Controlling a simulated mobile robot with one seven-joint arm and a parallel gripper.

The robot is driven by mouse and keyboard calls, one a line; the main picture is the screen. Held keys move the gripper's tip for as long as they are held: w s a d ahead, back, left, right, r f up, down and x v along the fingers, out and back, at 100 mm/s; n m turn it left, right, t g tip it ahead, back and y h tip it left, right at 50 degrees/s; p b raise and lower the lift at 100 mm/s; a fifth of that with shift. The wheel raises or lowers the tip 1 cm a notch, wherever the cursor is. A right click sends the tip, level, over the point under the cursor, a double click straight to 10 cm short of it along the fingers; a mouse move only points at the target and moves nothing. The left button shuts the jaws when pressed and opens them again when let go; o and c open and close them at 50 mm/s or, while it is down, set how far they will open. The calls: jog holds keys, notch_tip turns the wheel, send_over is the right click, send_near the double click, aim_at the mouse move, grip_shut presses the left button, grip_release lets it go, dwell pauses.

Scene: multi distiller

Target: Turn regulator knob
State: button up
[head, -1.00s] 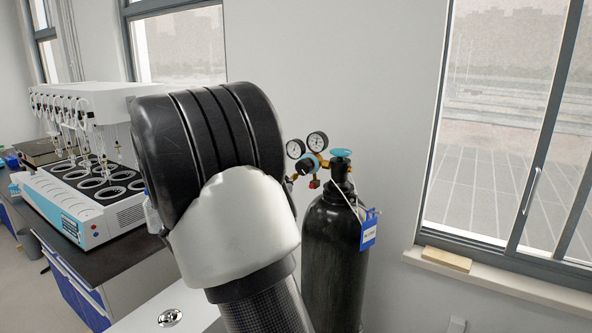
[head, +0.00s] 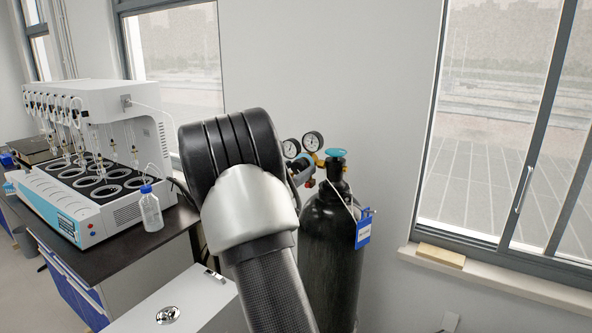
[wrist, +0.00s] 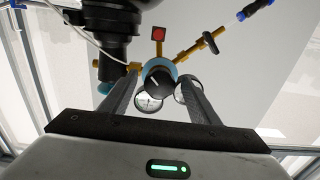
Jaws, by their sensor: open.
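The regulator sits on top of a black gas cylinder (head: 332,255) in the head view, with two round gauges (head: 313,141) and a teal valve wheel (head: 336,153). My arm partly covers the regulator there and hides my gripper. In the wrist view the black regulator knob (wrist: 158,77), with a white mark on its face and a blue body behind it, lies between the fingertips of my gripper (wrist: 159,82). The fingers are apart, one on each side of the knob. I cannot tell whether they touch it.
A white distiller (head: 95,150) and a clear bottle with a blue cap (head: 150,208) stand on the dark bench at left. A blue tag (head: 363,229) hangs on the cylinder. A white cabinet (head: 150,305) stands in front. A window (head: 500,130) is at right.

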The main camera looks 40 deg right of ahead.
jog(key=c, duration=1.1)
jog(key=shift+o, duration=0.2)
jog(key=shift+f+m+b, duration=0.3)
jog(key=shift+m+b, duration=0.2)
jog(key=shift+b, duration=0.5)
jog(key=shift+r+m+b, duration=0.25)
jog(key=shift+m+b, duration=0.05)
jog(key=shift+m, duration=0.2)
jog(key=o, duration=1.1)
jog(key=shift+c, duration=0.2)
jog(key=b+v, duration=0.1)
jog(key=v, duration=1.6)
jog(key=shift+a+b, duration=0.25)
jog(key=shift+b, duration=0.1)
